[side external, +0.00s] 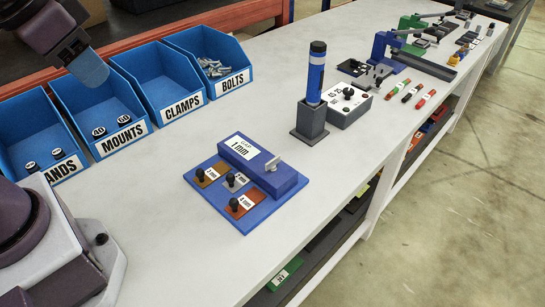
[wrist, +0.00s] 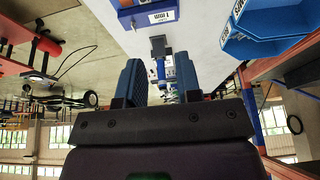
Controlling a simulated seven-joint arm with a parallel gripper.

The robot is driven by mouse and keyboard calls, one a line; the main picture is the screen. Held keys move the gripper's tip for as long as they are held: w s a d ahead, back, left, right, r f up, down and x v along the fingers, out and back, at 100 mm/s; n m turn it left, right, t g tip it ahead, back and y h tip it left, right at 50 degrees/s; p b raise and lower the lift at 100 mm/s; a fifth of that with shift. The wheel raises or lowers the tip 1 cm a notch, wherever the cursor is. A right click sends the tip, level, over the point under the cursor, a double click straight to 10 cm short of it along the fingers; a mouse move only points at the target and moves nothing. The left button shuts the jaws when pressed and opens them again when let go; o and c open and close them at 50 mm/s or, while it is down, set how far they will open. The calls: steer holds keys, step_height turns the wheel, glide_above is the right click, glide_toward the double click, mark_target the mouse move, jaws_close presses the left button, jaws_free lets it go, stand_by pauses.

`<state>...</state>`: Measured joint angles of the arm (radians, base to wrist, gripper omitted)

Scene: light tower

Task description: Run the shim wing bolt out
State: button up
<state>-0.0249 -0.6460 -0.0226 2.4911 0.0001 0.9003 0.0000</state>
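A blue fixture (side external: 225,199) lies on the white bench, with a raised blue block labelled "GAP 1 mm" (side external: 245,153). The fixture (wrist: 150,14) shows there at the top edge, away from the fingers.
Blue bins (side external: 170,80) for bands, mounts, clamps and bolts line the back left. A blue cylinder in a dark stand (side external: 311,121) and a white control box (side external: 347,105) stand right of the fixture.

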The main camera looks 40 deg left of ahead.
steer(key=w+d+f+m+g, duration=0.25)
steer(key=w+f+m, duration=0.25)
steer(key=w, duration=0.3)
steer(key=m+g, duration=0.2)
steer(key=m, duration=2.9)
glide_toward(273, 159)
step_height(273, 159, down, 9)
steer(key=shift+a+f, duration=0.1)
steer(key=shift+f, duration=0.05)
jaws_close()
